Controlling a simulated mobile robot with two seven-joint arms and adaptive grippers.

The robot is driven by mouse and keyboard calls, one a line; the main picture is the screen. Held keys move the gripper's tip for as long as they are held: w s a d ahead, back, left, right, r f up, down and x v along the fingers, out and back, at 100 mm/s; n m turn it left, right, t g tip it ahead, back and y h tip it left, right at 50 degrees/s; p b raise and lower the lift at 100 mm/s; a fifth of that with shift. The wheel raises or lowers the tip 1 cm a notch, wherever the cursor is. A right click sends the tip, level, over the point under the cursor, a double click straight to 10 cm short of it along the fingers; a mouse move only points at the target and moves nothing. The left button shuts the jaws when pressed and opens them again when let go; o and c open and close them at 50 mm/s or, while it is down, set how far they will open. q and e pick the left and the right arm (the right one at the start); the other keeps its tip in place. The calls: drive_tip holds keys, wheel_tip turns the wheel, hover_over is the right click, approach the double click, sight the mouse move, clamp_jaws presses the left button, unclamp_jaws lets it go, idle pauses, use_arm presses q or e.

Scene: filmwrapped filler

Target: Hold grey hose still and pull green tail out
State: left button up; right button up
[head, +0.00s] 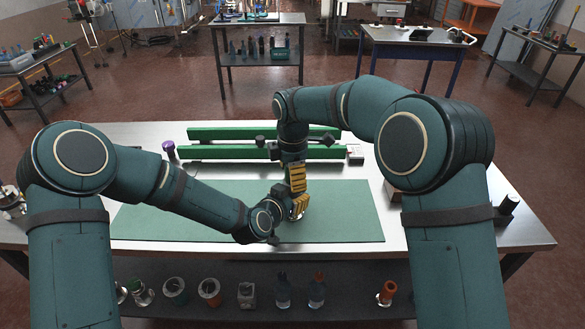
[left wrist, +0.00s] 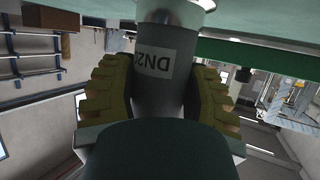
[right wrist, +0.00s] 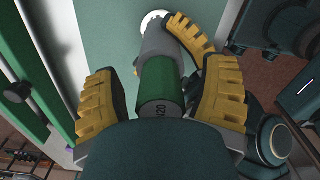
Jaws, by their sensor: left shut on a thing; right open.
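The grey hose (right wrist: 165,38) stands upright over the green mat, with a pale ring at its lower end. My left gripper (head: 299,207) is shut on the hose from the side; the left wrist view shows the hose (left wrist: 160,100), with a white DN label, between the yellow fingers. My right gripper (head: 297,178) points down from above. In the right wrist view its fingers (right wrist: 163,105) are open on either side of the tail, with gaps. The head view mostly hides hose and tail.
The green mat (head: 345,212) lies on the metal table and is largely bare. Behind it are two long green bars (head: 222,152) with black knobs. A purple-capped item (head: 168,149) stands at left, a white box (head: 355,153) at right. A black cylinder (head: 508,205) stands near the right edge.

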clamp_jaws()
idle(0.5)
